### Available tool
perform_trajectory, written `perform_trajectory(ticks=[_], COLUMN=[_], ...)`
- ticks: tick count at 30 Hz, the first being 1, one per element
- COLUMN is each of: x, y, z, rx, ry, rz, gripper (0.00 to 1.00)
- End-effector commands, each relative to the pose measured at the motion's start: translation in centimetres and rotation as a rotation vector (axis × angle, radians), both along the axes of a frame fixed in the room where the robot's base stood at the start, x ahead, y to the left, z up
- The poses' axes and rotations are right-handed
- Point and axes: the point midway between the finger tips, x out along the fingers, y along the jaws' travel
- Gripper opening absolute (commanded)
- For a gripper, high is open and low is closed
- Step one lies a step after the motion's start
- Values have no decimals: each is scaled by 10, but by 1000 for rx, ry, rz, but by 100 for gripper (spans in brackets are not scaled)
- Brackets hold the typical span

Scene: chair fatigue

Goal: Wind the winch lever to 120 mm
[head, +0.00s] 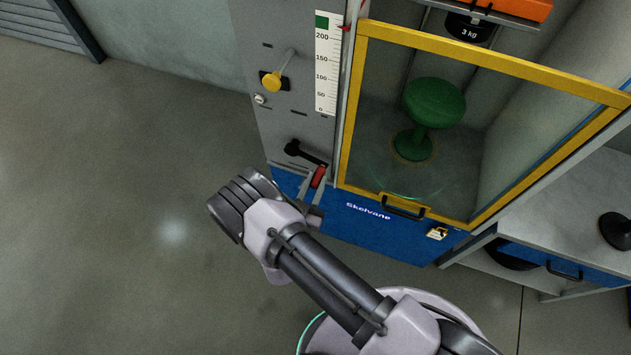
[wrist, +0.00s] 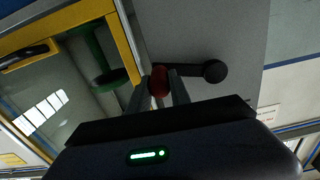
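The winch lever (head: 300,152) is a black crank on the grey panel of the test cabinet, with a red grip (head: 318,177) at its lower right end. In the wrist view the black arm (wrist: 200,71) runs right from the red grip (wrist: 160,82) to a round hub. My gripper (head: 316,184) has its two fingers on either side of the red grip and appears closed on it; the fingers (wrist: 160,88) also show in the wrist view. The white scale (head: 326,75) reads 0 to 200, with a red pointer (head: 345,28) near its top, about at or above 200.
A yellow-framed door (head: 485,54) stands right of the lever, with a green stool (head: 434,103) behind it. A 3 kg weight (head: 469,29) hangs above. Open floor (head: 130,200) lies to the left.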

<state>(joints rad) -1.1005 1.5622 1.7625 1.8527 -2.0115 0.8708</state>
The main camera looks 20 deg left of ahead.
Motion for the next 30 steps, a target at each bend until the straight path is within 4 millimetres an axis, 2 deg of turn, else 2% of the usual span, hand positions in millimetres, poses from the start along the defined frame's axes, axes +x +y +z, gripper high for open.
perform_trajectory(ticks=[2, 30], x=[0, -1], y=[0, 0], z=[0, -1], rx=[0, 0], ry=[0, 1], rz=[0, 0], gripper=[0, 0])
